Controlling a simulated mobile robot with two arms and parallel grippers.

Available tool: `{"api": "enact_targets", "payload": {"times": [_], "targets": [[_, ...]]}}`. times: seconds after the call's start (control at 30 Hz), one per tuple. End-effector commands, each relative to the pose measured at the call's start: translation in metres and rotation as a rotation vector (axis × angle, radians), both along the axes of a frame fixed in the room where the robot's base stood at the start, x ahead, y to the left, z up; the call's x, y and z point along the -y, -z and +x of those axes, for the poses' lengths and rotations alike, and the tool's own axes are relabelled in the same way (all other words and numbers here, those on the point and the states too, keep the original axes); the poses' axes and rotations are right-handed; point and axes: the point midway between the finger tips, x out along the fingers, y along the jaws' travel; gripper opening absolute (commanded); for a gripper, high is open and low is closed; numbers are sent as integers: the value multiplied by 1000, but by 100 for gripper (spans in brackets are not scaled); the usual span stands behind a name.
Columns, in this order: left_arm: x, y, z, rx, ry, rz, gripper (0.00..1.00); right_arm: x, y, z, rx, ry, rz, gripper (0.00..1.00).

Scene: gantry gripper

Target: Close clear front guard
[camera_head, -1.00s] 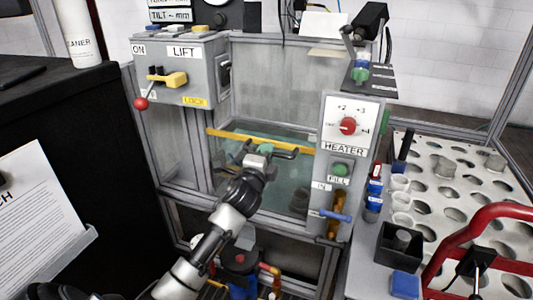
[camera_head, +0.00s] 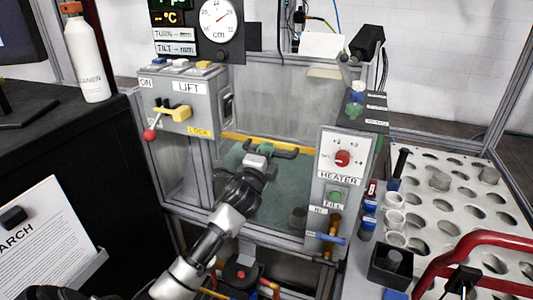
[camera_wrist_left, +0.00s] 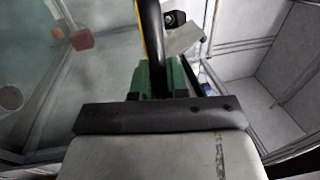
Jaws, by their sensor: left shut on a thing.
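The clear front guard (camera_head: 245,185) is a see-through greenish panel with a yellow top edge (camera_head: 236,137), set across the front of the grey-framed tank. A black bar handle (camera_head: 288,153) is at its top. My left gripper (camera_head: 264,149), with green finger pads, is shut on this handle; my wrist and arm hide part of the panel. In the left wrist view, the green pads (camera_wrist_left: 160,78) grip the dark handle (camera_wrist_left: 151,30), beside the yellow edge (camera_wrist_left: 138,12). Above the yellow edge the tank front is open. My right gripper is not in view.
A LIFT box (camera_head: 185,105) with a red-knobbed lever stands left of the opening. A HEATER panel (camera_head: 342,165) stands right. A perforated white rack (camera_head: 455,205) and a red tube handle (camera_head: 470,240) are further right. A black counter (camera_head: 85,150) is at left.

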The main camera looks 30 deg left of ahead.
Motion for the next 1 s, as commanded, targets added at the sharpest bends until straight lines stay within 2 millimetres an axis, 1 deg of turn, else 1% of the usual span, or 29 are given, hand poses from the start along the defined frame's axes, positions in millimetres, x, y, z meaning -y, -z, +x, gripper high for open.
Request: {"api": "enact_targets", "payload": {"times": [0.03, 0.2, 0.73, 0.77, 0.9, 1.0], "targets": [[0, -7, 0, 3, 1, 1, 0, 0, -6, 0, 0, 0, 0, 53], [0, -13, 0, 3, 0, 1, 0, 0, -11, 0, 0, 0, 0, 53], [-1, -19, 0, 10, 0, 2, 0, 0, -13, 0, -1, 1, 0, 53], [-1, -19, 0, 10, 0, 2, 16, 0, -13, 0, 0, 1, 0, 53], [-1, -18, 0, 9, 0, 2, 37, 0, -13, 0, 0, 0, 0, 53], [0, -17, 0, 6, 0, 1, 39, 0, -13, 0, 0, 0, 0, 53]]}}
